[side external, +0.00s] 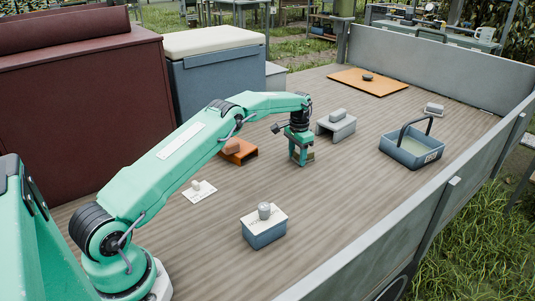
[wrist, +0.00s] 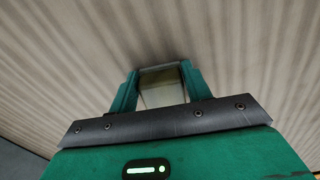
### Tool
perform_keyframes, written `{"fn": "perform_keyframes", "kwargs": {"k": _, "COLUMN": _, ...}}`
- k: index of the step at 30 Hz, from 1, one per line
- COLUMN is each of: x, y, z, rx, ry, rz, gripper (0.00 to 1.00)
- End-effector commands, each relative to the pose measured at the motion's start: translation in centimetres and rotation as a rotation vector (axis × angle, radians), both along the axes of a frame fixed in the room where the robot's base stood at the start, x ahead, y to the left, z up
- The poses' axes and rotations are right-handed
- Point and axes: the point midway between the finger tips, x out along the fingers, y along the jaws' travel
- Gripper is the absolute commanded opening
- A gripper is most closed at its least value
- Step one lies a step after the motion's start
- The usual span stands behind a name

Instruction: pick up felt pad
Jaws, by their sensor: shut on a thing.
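My gripper (side external: 302,160) points down, low over the wooden bed, in the middle of the side view. It is shut on a small olive-brown block, which I take to be the felt pad (side external: 310,156). In the wrist view the felt pad (wrist: 161,94) sits between the two green fingers of my gripper (wrist: 158,88), with a paler grey upper part. The fingers cover its sides. I cannot tell whether its underside touches the bed.
An orange stand (side external: 249,157) with a brown lump is left of my gripper; a grey stand (side external: 343,131) is just right. A blue basket (side external: 396,153) with a raised handle stands farther right. A blue box (side external: 264,235) with a white top is nearer. An orange board (side external: 385,87) lies far back.

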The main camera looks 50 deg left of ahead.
Motion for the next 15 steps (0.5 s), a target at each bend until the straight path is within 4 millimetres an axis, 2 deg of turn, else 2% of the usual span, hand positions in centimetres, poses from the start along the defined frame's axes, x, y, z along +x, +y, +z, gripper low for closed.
{"fn": "perform_keyframes", "kwargs": {"k": 8, "x": 0.1, "y": 0.0, "z": 0.5, "rx": 0.001, "ry": -0.002, "rz": 0.000, "gripper": 0.25}}
{"fn": "perform_keyframes", "kwargs": {"k": 15, "x": 0.1, "y": 0.0, "z": 2.4, "rx": 0.001, "ry": -0.003, "rz": 0.000, "gripper": 0.25}}
